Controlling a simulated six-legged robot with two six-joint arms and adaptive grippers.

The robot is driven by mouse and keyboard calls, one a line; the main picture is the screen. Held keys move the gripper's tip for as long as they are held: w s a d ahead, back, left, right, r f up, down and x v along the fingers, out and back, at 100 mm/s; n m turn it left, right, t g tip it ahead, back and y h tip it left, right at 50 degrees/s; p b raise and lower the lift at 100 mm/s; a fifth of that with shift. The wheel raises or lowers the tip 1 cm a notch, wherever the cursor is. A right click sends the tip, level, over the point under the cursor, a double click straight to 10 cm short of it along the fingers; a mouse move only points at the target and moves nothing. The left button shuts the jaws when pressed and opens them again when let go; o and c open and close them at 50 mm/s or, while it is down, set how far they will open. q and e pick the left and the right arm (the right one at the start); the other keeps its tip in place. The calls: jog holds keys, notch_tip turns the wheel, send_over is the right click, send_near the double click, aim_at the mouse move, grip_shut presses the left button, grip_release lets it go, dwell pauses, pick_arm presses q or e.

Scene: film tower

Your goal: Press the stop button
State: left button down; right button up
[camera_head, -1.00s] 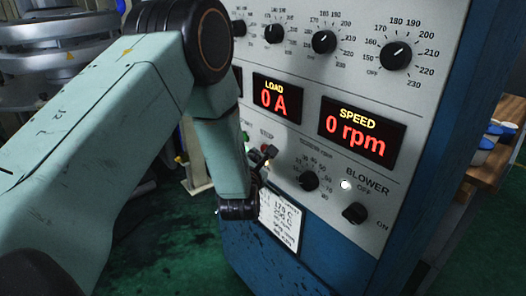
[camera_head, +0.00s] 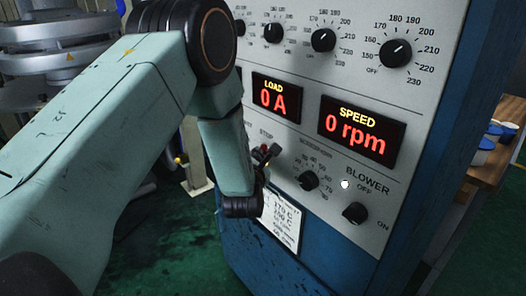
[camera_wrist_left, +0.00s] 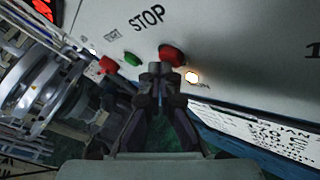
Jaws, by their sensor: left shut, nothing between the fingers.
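The red stop button (camera_wrist_left: 173,54) sits on the grey control panel under the printed word STOP in the left wrist view. In the head view the red button (camera_head: 275,150) shows just beside my left gripper (camera_head: 261,156). My left gripper is shut and empty. In the left wrist view its closed fingertips (camera_wrist_left: 155,70) overlap the lower left edge of the button. I cannot tell whether they touch it. My right gripper is not in view.
A green button (camera_wrist_left: 132,59) and another red button (camera_wrist_left: 106,65) lie left of the stop button. A lit lamp (camera_wrist_left: 191,78) is just right of it. The speed display (camera_head: 361,130) reads 0 rpm. A blower knob (camera_head: 354,212) is lower right.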

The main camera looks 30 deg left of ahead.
pick_arm(q)
jog(key=shift+w, duration=0.2)
dwell(0.5)
jog(key=shift+s+a, duration=0.25)
jog(key=shift+s, duration=0.55)
jog(key=shift+s+a+p, duration=0.1)
jog(key=shift+s+a, duration=0.2)
jog(key=shift+s, duration=0.45)
jog(key=shift+s+a+p, duration=0.1)
jog(key=shift+s+a, duration=0.25)
jog(key=shift+s, duration=0.45)
jog(key=shift+s+a+p, duration=0.1)
jog(key=shift+s+a, duration=0.2)
jog(key=shift+s, duration=0.45)
